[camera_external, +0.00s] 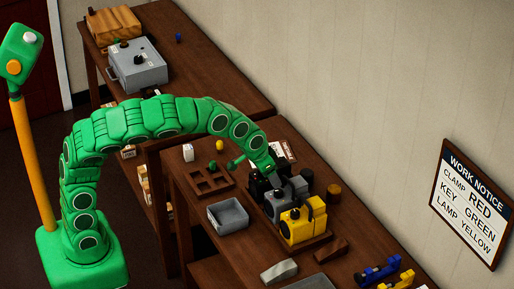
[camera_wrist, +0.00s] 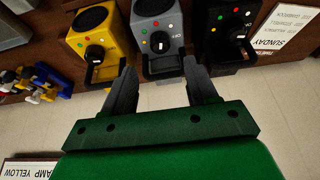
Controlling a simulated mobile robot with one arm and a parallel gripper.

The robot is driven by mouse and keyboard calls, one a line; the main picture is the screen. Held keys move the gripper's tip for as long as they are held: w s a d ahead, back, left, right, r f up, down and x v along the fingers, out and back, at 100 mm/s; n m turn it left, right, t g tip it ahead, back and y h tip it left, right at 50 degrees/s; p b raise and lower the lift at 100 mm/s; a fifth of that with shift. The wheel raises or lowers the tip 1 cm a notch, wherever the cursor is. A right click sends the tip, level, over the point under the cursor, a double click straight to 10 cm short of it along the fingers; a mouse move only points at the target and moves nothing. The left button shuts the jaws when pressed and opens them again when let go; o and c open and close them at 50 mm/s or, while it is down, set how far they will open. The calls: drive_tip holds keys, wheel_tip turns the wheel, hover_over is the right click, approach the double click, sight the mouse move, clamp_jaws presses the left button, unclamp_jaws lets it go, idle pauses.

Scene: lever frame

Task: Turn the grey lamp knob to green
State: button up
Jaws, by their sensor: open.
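The grey lamp (camera_wrist: 150,22) is in the upper middle of the wrist view, between a yellow lamp and a black lamp. Its black knob (camera_wrist: 161,47) has coloured dots around it and an OFF label at the right; I cannot tell surely where its pointer stands. My gripper (camera_wrist: 159,68) is open and empty, with one finger on each side below the knob. I cannot tell whether the fingers touch the lamp. In the external view my gripper (camera_external: 272,176) is at the grey lamp (camera_external: 291,190) and hides part of it.
The yellow lamp (camera_external: 301,224) and the black lamp (camera_wrist: 224,18) stand close on either side. A grey tray (camera_external: 228,216) and a brown sectioned tray (camera_external: 207,183) lie left of the lamps. A wall notice (camera_external: 470,205) reads clamp red, key green, lamp yellow.

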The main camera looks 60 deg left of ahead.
sight(279, 190)
drive_tip(key=shift+x, duration=3.6)
drive_tip(key=shift+c, duration=0.5)
drive_tip(key=c, duration=1)
